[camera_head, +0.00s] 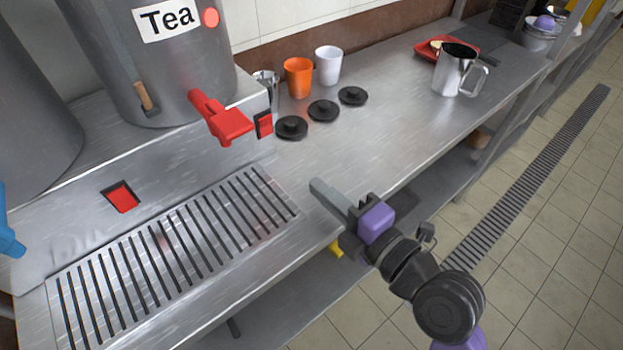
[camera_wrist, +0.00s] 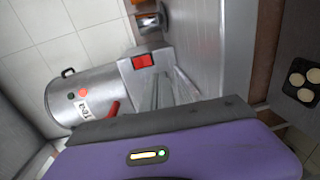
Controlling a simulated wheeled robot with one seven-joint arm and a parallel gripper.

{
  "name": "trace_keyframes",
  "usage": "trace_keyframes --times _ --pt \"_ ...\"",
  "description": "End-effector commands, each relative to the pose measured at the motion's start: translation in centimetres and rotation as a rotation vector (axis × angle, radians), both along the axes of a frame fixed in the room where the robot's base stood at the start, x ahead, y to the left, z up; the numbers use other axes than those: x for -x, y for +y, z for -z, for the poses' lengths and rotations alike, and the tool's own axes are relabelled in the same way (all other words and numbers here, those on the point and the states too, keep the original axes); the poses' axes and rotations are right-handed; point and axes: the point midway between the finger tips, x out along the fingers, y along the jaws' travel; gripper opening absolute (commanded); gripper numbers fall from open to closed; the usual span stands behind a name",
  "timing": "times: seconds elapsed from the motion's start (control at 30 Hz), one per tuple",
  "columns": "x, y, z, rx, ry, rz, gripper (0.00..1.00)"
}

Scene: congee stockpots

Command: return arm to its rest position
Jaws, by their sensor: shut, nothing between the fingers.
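My gripper (camera_head: 328,194) is over the front part of the steel counter (camera_head: 400,130), just right of the drip grate (camera_head: 170,250). Its fingers are shut with nothing between them. My arm reaches in from the lower right, past the counter's front edge.
The tea stockpot (camera_head: 170,65) with a red tap (camera_head: 222,118) stands at upper left. An orange cup (camera_head: 298,77), a white cup (camera_head: 328,65), black lids (camera_head: 323,110) and a steel pitcher (camera_head: 456,70) stand on the counter. Tiled floor (camera_head: 540,250) is clear at right.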

Motion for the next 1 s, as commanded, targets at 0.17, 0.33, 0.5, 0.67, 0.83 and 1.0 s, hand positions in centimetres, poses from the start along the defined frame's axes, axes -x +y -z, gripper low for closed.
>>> trace_keyframes --times 0.17,0.33,0.5,0.67,0.83,1.0 --pt "0.3 -0.2 0.0 -0.001 -0.001 0.0 0.0" --pt "0.3 -0.2 0.0 -0.001 -0.001 0.0 0.0" --pt "0.3 -0.2 0.0 -0.001 -0.001 0.0 0.0" --pt "0.3 -0.2 0.0 -0.011 0.006 0.001 0.0" --pt "-0.2 -0.9 -0.8 -0.172 0.073 0.05 0.0" --pt "-0.6 -3.5 -2.6 -0.479 0.149 0.175 0.0"
